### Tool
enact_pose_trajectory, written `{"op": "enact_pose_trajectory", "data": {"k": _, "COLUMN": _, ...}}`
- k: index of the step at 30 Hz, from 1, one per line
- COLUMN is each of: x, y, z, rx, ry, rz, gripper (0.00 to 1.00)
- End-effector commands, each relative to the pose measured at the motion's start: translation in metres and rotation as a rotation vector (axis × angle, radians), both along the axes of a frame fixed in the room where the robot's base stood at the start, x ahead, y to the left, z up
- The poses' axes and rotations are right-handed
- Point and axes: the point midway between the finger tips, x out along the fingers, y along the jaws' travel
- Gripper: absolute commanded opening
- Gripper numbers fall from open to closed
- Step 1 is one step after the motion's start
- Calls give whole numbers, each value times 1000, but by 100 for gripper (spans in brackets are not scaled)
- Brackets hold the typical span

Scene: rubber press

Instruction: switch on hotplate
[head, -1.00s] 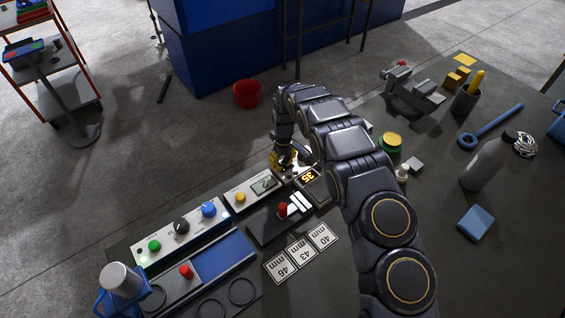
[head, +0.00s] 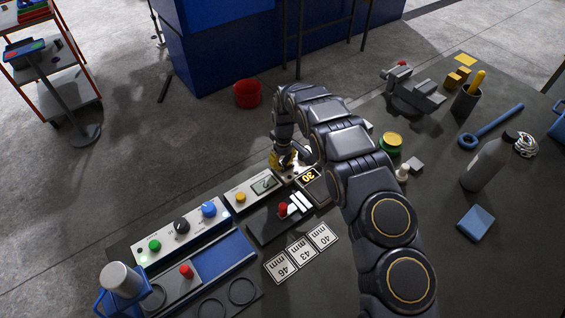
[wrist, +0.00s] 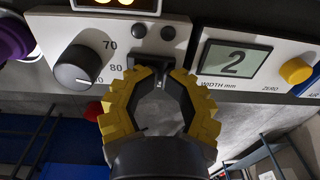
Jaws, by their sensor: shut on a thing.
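The hotplate's light control panel shows in the wrist view, with a grey knob (wrist: 87,66) by the marks 70 and 80. Its amber display (head: 311,176) shows lit digits in the head view. My gripper (wrist: 155,70) has yellow ribbed fingers, shut on a small dark switch (wrist: 155,82) on the panel's lower edge; the fingers partly hide it. In the head view my gripper (head: 284,160) is at the panel's back side, and my arm hides much of the panel there.
A width gauge with a grey display (wrist: 236,60) and yellow button (wrist: 295,71) stands beside the panel. In front are a red-knobbed lever (head: 283,209) and number cards (head: 303,251). A grey bottle (head: 483,165) stands at the right. The table between cards and bottle is mostly under my arm.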

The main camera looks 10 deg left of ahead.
Motion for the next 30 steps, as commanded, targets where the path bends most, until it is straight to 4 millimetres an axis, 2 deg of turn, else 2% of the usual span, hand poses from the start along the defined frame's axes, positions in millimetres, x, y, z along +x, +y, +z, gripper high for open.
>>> {"op": "enact_pose_trajectory", "data": {"k": 1, "x": -13, "y": 5, "z": -13, "rx": -1, "ry": 37, "rz": 8, "gripper": 0}}
{"op": "enact_pose_trajectory", "data": {"k": 22, "x": 4, "y": -14, "z": -8, "rx": -4, "ry": 25, "rz": -4, "gripper": 0}}
{"op": "enact_pose_trajectory", "data": {"k": 26, "x": 5, "y": -15, "z": 1, "rx": -2, "ry": 21, "rz": -7, "gripper": 0}}
{"op": "enact_pose_trajectory", "data": {"k": 30, "x": 6, "y": -10, "z": 26, "rx": 3, "ry": 20, "rz": 0, "gripper": 0}}
